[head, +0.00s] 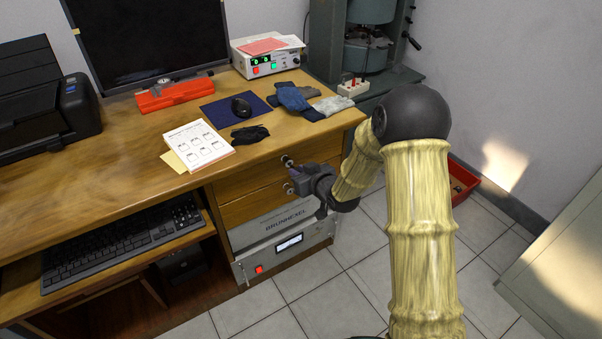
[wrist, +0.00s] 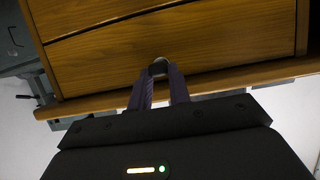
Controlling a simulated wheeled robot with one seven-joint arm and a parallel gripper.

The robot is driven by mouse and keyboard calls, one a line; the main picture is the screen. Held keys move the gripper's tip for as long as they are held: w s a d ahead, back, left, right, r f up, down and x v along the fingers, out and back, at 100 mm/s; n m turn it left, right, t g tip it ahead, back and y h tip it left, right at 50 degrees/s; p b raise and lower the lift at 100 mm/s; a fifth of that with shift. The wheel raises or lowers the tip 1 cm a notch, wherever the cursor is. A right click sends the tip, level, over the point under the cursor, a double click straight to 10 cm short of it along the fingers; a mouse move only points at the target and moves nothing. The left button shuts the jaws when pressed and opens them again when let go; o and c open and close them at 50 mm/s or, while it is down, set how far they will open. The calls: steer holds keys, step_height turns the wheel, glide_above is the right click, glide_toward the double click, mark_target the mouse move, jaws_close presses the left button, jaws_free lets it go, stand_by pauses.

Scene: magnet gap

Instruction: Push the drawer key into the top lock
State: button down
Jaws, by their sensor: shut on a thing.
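My gripper (head: 292,172) is in front of the wooden drawers at the right of the desk, beside the top drawer (head: 262,176). In the wrist view its two purple fingers (wrist: 160,80) are shut on a small dark grey rounded thing, which seems to be the drawer key (wrist: 158,66). The key is in front of the top drawer's face; its shaft is hidden, and I cannot tell whether it touches the lock. A round metal lock (head: 286,160) shows on the top drawer just above the fingers. Another round metal fitting (head: 289,189) shows lower, on the second drawer.
The desk top (head: 130,150) overhangs the drawers close to my gripper. A grey case (head: 275,227) and a unit with a display (head: 289,243) stand below the drawers. Tiled floor at the front is clear.

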steer(key=shift+w+a, duration=0.5)
steer(key=shift+w, duration=0.2)
steer(key=c, duration=1.2)
jaws_free()
steer(key=shift+c, duration=0.2)
steer(key=p+v, duration=0.2)
steer(key=v, duration=1.5)
steer(key=shift+s+d+p, duration=0.15)
steer(key=shift+d+p, duration=0.1)
steer(key=shift+p, duration=0.05)
